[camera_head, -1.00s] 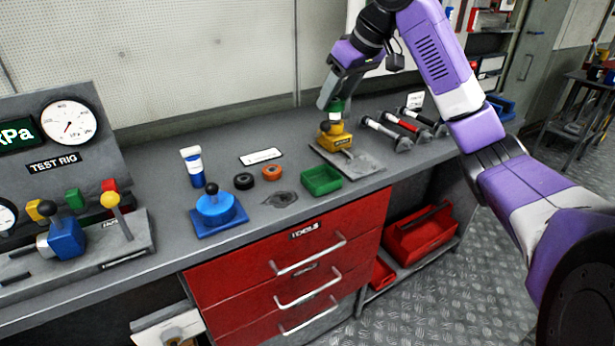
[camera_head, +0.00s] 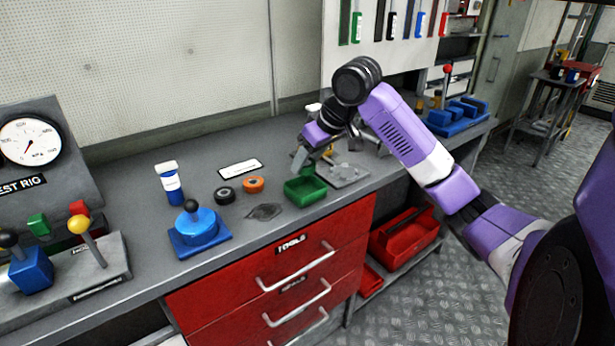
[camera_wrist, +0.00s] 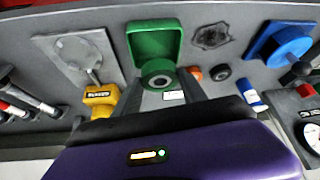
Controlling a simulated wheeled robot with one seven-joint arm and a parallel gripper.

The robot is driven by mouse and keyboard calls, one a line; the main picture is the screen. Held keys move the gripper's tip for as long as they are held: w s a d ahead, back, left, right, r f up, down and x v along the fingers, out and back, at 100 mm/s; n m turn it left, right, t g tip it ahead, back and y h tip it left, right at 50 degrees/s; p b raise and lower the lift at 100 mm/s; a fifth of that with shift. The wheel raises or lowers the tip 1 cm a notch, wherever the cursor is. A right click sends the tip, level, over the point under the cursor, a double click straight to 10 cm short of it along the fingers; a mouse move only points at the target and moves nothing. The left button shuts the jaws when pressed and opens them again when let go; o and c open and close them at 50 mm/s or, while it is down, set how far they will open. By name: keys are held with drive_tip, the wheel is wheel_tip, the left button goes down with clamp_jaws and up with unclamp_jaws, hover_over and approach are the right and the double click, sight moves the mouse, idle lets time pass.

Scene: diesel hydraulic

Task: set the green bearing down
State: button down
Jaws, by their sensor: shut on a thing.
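The green bearing (camera_wrist: 158,72), a ring with a grey centre, is between the fingertips of my gripper (camera_wrist: 160,80) in the wrist view. My gripper is shut on it. In the head view my gripper (camera_head: 303,157) is tilted, just behind and above the green tray (camera_head: 305,192).
An orange ring (camera_head: 253,184) and a black ring (camera_head: 224,195) lie left of the tray. A dark patch (camera_head: 265,211) is on the bench before them. The yellow tool (camera_wrist: 101,98) and grey plate (camera_wrist: 68,42) are close by. A blue valve (camera_head: 198,225) stands further left.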

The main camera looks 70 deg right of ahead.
sight(311, 173)
drive_tip(key=shift+f, duration=2.35)
drive_tip(key=shift+f+b, duration=0.45)
drive_tip(key=shift+f, duration=0.15)
drive_tip(key=c, duration=0.6)
unclamp_jaws()
drive_tip(key=shift+c, duration=0.2)
drive_tip(key=shift+r, duration=0.25)
drive_tip(key=p+v, duration=0.1)
drive_tip(key=v, duration=1.1)
drive_tip(key=shift+r, duration=0.4)
